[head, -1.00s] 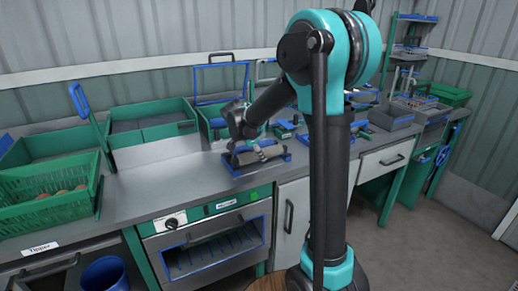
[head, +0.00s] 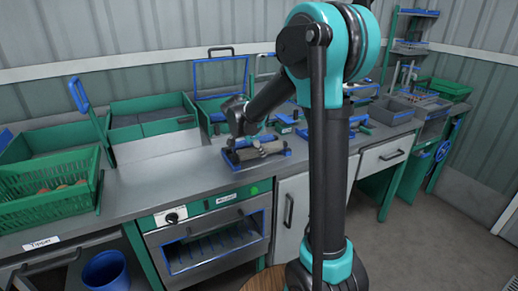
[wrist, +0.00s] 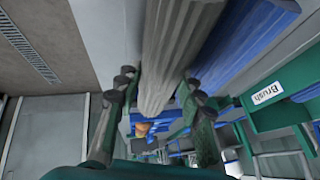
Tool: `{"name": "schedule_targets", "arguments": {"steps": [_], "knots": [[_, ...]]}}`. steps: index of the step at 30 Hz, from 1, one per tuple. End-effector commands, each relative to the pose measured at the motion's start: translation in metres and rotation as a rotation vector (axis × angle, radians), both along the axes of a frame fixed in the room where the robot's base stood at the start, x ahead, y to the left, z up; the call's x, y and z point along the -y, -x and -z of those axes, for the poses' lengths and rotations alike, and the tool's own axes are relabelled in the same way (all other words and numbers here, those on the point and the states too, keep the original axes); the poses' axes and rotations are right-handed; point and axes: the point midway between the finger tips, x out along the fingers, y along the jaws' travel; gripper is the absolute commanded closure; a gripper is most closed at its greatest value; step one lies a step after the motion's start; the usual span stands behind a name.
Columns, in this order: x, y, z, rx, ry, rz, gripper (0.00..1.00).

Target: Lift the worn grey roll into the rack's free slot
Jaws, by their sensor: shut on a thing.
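The worn grey roll (wrist: 174,40) runs lengthwise between the two dark fingers of my gripper (wrist: 160,86) in the wrist view, and the gripper is shut on it. In the head view the roll (head: 262,151) is small, at a blue rack (head: 236,165) on the counter, below my wrist. A ribbed blue piece (wrist: 246,42) lies alongside the roll in the wrist view. I cannot tell whether the roll rests on the rack or hangs just above it. The slots are too small or hidden to make out.
A green crate with reddish produce (head: 45,205) and green trays (head: 155,133) stand on the counter to the left. An oven (head: 210,245) is below the rack. Grey bins (head: 390,112) stand to the right. My upright arm blocks part of the counter.

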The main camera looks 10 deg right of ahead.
Motion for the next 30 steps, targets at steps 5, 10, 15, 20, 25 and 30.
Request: {"name": "schedule_targets", "arguments": {"steps": [5,10,15,20,25,30], "knots": [[0.0,-0.0003,0.0019,0.0,0.0,0.0,0.97],[-0.0001,-0.0003,0.0042,0.0,0.0,0.0,0.97],[0.0,-0.0002,0.0065,0.0,0.0,0.0,0.97],[0.0,-0.0002,0.0069,0.0,0.0,0.0,0.48],[0.0,-0.0001,0.0068,0.0,0.0,0.0,0.38],[0.0,-0.0001,0.0069,0.0,0.0,0.0,0.44]]}}
